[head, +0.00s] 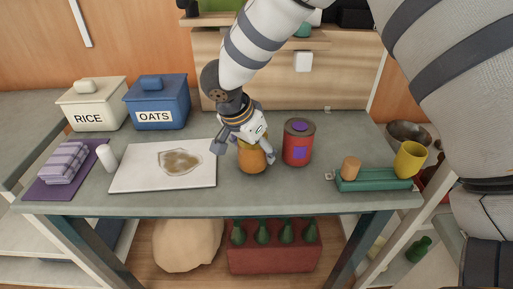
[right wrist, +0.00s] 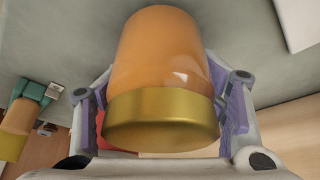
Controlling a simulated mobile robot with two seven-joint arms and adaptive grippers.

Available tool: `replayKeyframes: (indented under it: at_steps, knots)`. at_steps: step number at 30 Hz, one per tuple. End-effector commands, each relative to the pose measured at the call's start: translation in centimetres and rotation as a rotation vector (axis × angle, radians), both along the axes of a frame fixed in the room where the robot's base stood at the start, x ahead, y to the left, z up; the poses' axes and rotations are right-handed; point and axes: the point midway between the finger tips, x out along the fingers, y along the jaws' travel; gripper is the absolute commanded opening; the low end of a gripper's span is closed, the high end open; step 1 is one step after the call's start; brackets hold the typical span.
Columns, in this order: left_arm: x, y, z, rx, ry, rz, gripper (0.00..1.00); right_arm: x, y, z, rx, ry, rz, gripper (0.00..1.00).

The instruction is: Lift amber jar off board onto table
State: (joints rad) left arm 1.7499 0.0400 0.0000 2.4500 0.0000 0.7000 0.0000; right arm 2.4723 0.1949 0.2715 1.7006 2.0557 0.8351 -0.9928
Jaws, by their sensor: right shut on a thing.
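The amber jar (head: 253,160) is just right of the white board (head: 125,181) in the head view, over the grey table (head: 270,195). My right gripper (head: 243,148) comes down on it from above and is shut around its upper part. In the right wrist view the jar (right wrist: 160,60) sits between the purple pads of the gripper (right wrist: 165,98), its gold lid toward the camera. The board's corner (right wrist: 298,22) shows apart from the jar there. I cannot tell whether the jar's base touches the table. My left gripper is not in view.
A red can (head: 298,150) stands close to the jar's right. A teal tray (head: 373,181) with a cork-coloured piece and a yellow cup (head: 409,160) is farther right. A brown stain (head: 180,162) marks the board. Rice (head: 92,104) and oats (head: 157,103) bins stand behind left. The front middle is clear.

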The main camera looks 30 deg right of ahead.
Motion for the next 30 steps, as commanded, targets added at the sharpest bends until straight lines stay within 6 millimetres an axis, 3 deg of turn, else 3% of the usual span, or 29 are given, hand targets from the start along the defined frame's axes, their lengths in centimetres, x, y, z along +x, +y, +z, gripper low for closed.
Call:
replayKeyframes:
  at_steps: [18,19,22,30]
  knots:
    - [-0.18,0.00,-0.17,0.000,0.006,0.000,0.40,0.03,0.00,-0.87,0.000,0.000,-0.001,0.19]
    - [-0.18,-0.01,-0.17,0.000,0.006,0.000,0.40,0.04,0.00,-0.86,0.000,-0.001,-0.001,0.66]
    - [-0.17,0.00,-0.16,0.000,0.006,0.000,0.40,0.03,0.00,-0.85,0.000,-0.001,-0.001,0.89]
    - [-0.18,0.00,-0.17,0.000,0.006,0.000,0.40,0.01,-0.02,-0.89,0.000,0.000,0.000,0.90]
